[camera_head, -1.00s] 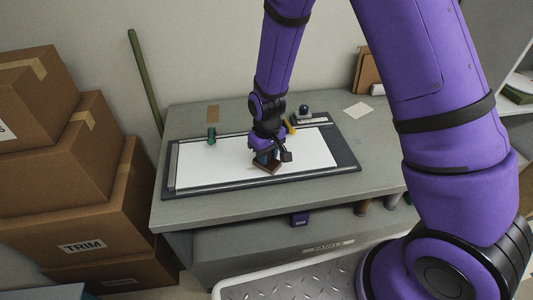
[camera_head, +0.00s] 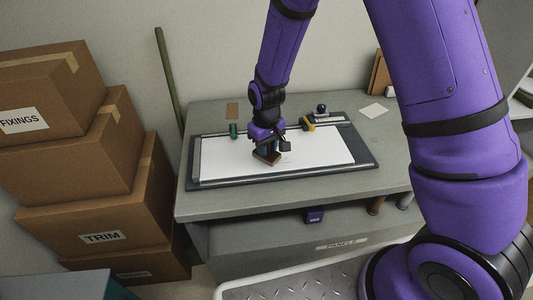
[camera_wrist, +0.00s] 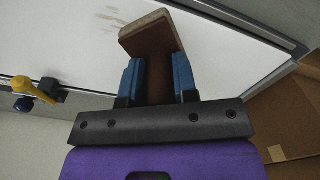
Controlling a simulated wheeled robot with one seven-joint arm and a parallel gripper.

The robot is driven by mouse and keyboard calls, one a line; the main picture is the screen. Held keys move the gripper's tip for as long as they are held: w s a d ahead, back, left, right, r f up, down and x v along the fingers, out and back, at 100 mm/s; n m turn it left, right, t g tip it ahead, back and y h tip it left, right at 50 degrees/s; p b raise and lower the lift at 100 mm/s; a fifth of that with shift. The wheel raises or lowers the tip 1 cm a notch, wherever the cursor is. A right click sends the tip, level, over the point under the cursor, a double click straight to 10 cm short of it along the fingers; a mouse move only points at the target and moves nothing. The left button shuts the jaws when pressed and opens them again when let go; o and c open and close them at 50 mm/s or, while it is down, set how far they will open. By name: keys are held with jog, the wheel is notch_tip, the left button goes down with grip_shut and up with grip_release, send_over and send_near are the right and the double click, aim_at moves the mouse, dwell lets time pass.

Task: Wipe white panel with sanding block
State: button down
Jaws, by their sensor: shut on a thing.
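The white panel (camera_head: 325,147) lies flat in a dark frame on the grey bench. My gripper (camera_head: 268,147) points down over the panel, left of its middle. Its blue fingers (camera_wrist: 158,78) are shut on the brown grip of the sanding block. Faint brownish smudges (camera_wrist: 110,17) show on the panel beside the block in the wrist view.
A green clamp (camera_head: 234,130) and a yellow-handled tool (camera_head: 308,124) sit at the frame's back edge, with a dark knob (camera_head: 322,109) behind. Stacked cardboard boxes (camera_head: 90,150) stand left of the bench. The panel's right part is clear.

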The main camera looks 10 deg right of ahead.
jog(key=shift+r, duration=2.7)
jog(key=shift+f, duration=0.1)
